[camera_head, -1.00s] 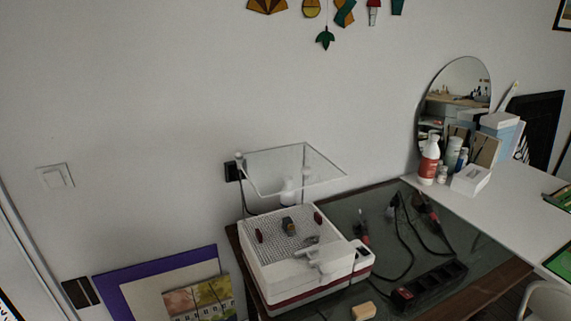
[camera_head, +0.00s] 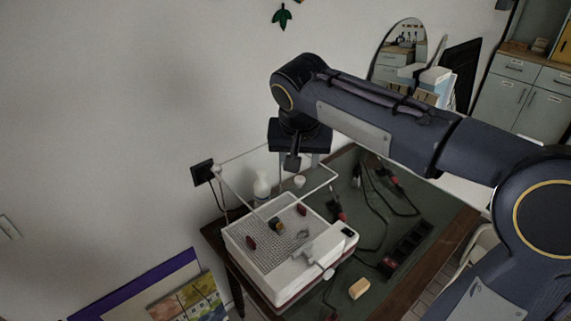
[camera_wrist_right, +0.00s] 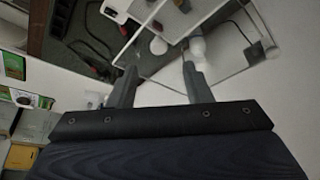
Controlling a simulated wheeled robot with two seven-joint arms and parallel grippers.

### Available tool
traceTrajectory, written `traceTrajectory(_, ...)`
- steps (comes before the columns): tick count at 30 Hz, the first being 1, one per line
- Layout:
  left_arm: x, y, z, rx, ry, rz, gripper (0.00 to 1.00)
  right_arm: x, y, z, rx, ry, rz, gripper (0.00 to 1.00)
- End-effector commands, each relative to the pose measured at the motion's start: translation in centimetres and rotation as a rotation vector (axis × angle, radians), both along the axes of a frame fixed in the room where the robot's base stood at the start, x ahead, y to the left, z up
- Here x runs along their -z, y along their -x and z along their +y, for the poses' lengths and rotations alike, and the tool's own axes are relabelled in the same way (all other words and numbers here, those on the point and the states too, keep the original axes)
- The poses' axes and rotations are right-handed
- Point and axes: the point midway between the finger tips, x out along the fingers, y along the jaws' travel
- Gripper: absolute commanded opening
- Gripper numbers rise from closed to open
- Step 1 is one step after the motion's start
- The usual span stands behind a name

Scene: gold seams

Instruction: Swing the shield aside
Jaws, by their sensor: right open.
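The shield is a clear, pale-edged panel (camera_head: 236,183) above a white machine (camera_head: 300,271) with a gridded top, in the head view. My right arm comes in from the right, and my right gripper (camera_head: 297,164) is over the shield's far right side, covering part of it. In the right wrist view, the right gripper (camera_wrist_right: 160,72) is open, its two fingers apart with nothing clearly held between them. Pale shield edges (camera_wrist_right: 228,76) pass close to the fingers there; I cannot tell if they touch. My left gripper is not in view.
A white bottle (camera_head: 262,187) stands behind the machine. Red-handled tools, black cables and a power strip (camera_head: 408,243) lie on the dark mat to the right. A tan block (camera_head: 359,288) lies in front. The wall is close behind.

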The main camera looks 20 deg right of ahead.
Motion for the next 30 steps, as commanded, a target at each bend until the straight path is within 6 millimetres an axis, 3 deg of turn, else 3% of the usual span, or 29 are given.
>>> traceTrajectory(12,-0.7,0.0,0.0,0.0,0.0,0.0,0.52,5.7,-2.0,-1.1,-0.001,-0.001,0.003,0.45)
traceTrajectory(23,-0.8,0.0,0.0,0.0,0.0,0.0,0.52,6.5,-2.3,-1.2,-0.002,-0.002,0.001,0.45)
traceTrajectory(30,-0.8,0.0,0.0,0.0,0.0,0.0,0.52,6.4,-2.3,-1.2,-0.002,-0.002,0.001,0.16)
